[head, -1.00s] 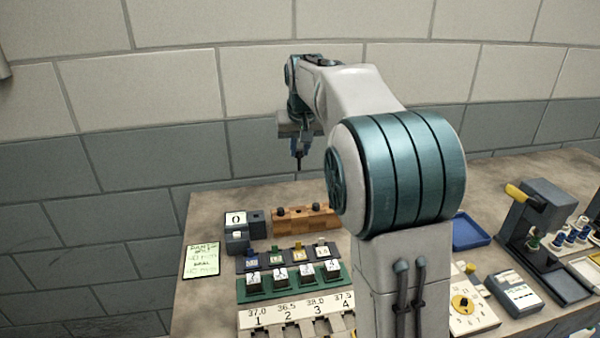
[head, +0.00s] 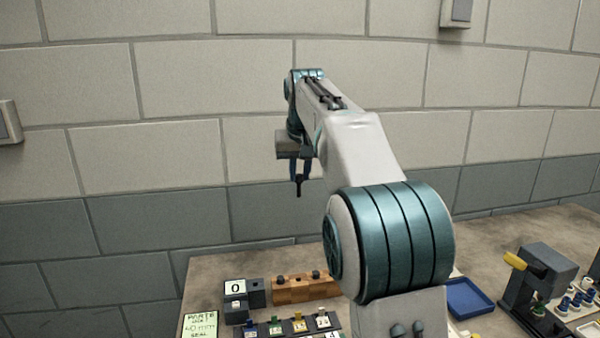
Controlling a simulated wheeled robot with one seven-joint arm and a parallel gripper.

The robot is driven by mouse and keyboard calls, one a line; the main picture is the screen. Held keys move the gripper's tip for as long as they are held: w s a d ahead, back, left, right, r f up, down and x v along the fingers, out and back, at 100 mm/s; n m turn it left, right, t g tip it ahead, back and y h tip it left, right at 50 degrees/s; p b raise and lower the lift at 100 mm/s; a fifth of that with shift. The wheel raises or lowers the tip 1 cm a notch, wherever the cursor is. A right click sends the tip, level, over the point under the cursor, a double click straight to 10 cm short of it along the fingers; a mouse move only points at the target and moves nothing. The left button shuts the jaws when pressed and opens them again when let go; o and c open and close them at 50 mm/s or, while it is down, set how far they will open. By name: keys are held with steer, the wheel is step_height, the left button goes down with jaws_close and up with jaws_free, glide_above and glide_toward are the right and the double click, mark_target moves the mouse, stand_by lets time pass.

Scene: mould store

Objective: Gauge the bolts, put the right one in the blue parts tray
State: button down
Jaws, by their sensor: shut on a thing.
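My gripper (head: 299,178) is shut on a dark, thin bolt (head: 298,190), which hangs upright below the fingers, high above the bench. The blue parts tray (head: 468,300) lies on the bench to the right of my arm and looks empty in the part that shows. A wooden block (head: 290,293) with dark bolt heads on top stands below my gripper. To its left is a dark gauge with a white display reading 0 (head: 235,287). A green note (head: 200,325) at the left mentions 40 mm and a seal; its other writing is hard to read.
A row of small coloured, labelled pieces (head: 298,326) is at the bottom edge. A dark press with a yellow handle (head: 540,280) and several blue-topped pieces (head: 575,303) stand at the right. My arm hides the bench middle. Bare bench lies behind the block.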

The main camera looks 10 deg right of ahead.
step_height(320, 180, up, 6)
steer(key=p, duration=0.5)
steer(key=shift+p, duration=0.3)
steer(key=shift+f, duration=0.15)
steer(key=n+y, duration=0.1)
steer(key=n, duration=0.3)
glide_above(257, 287)
step_height(257, 287, down, 25)
steer(key=shift+f+b, duration=1.2)
steer(key=shift+f, duration=0.95)
steer(key=shift+f+b, duration=0.4)
steer(key=shift+f, duration=0.05)
steer(key=shift+f+b, duration=2.25)
steer(key=shift+f, duration=0.1)
